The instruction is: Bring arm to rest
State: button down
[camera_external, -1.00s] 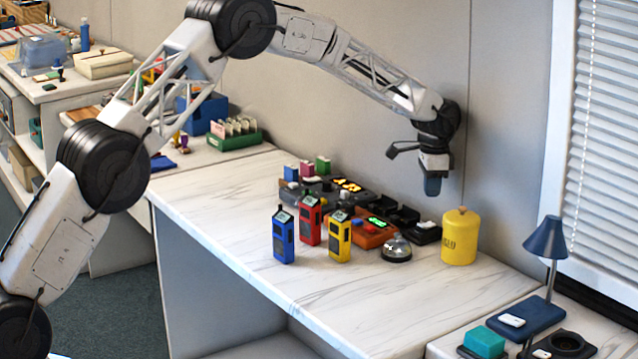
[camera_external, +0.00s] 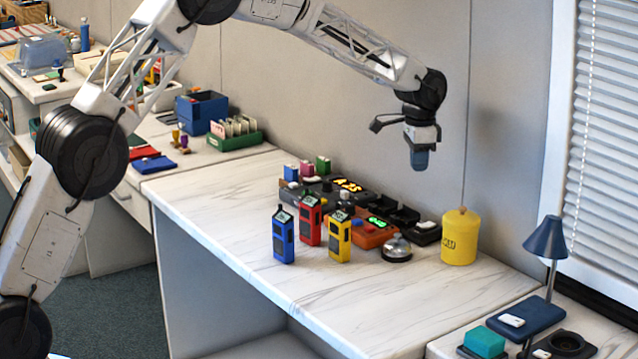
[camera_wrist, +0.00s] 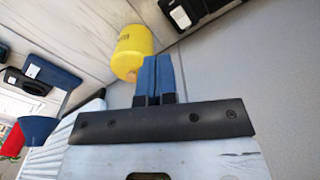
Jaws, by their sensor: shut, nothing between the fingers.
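My gripper (camera_external: 419,160) hangs in the air above the back of the marble-topped desk, pointing down, left of the yellow canister. In the wrist view its blue fingers (camera_wrist: 157,75) are together with nothing between them. My arm arches over the desk from the left.
On the desk stand blue (camera_external: 283,236), red (camera_external: 310,222) and yellow (camera_external: 340,238) handheld devices. A silver bell (camera_external: 396,249), dark chargers and a yellow canister (camera_external: 461,238) stand near the gripper. A blue lamp (camera_external: 547,240) is at right. The desk's front (camera_external: 290,295) is clear.

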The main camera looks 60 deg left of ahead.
jog(key=s+d+r+n, duration=0.1)
jog(key=s+d+r, duration=0.1)
jog(key=s+r, duration=0.7)
jog(key=s+d+r+n+t, duration=0.15)
jog(key=s+r, duration=0.35)
jog(key=s, duration=0.9)
jog(key=s+d+r+g, duration=0.1)
jog(key=s+d+r, duration=0.1)
jog(key=s+r, duration=0.65)
jog(key=s+d+f+n, duration=0.1)
jog(key=s+f, duration=0.1)
jog(key=s, duration=1.1)
jog(key=s+d+f+t, duration=0.1)
jog(key=s+f, duration=0.1)
jog(key=s, duration=1.1)
jog(key=s+d+f+n, duration=0.1)
jog(key=s+f, duration=0.1)
jog(key=s, duration=1.1)
jog(key=shift+s+f+n+t, duration=0.3)
jog(key=shift+s+n+t, duration=0.05)
jog(key=shift+s, duration=0.05)
